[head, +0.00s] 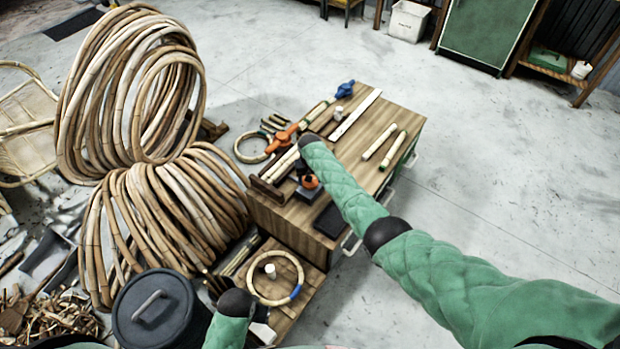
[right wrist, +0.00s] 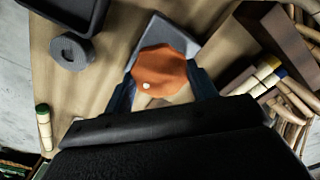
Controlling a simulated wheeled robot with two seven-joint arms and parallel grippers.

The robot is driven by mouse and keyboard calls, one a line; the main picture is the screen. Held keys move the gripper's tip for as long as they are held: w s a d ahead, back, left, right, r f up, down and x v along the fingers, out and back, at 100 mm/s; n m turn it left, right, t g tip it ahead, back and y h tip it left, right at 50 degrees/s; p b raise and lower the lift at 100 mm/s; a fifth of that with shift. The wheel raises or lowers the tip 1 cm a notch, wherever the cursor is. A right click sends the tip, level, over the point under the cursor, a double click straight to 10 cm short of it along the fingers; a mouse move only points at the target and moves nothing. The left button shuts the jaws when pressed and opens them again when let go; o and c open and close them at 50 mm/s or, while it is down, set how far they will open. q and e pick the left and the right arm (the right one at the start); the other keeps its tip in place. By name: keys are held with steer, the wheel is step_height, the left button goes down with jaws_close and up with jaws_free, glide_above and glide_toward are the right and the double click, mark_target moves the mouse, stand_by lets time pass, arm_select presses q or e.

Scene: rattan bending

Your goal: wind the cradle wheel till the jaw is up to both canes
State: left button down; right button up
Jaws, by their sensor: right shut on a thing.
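The cradle wheel is an orange, many-sided knob (right wrist: 160,73) with a small pale dot, in the middle of the right wrist view. It also shows as an orange spot in the head view (head: 309,182), below my right wrist. My right gripper (right wrist: 162,88) is shut on the wheel, one dark finger on each side. Pale canes (head: 284,164) lie in the dark wooden cradle (head: 265,192) beside it. Cane ends show in the right wrist view (right wrist: 264,77), next to a brown block. I cannot tell whether the jaw touches them. Of my left arm only the sleeve and a dark joint show clearly.
Two loose canes (head: 388,150) lie on the right of the bench (head: 405,122). An orange-handled tool (head: 282,138) and a blue knob (head: 345,89) stand farther back. Large cane coils (head: 135,90) and a lidded dark bin (head: 155,310) crowd the left. The floor at right is clear.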

arm_select(q)
steer(key=shift+f, duration=0.3)
arm_select(e)
steer(key=o, duration=1)
arm_select(q)
steer(key=shift+r, duration=0.1)
arm_select(e)
steer(key=shift+r, duration=0.15)
step_height(320, 180, up, 6)
steer(key=shift+w, duration=0.1)
steer(key=shift+r, duration=0.8)
arm_select(q)
steer(key=shift+r, duration=0.8)
steer(key=shift+s+f, duration=0.15)
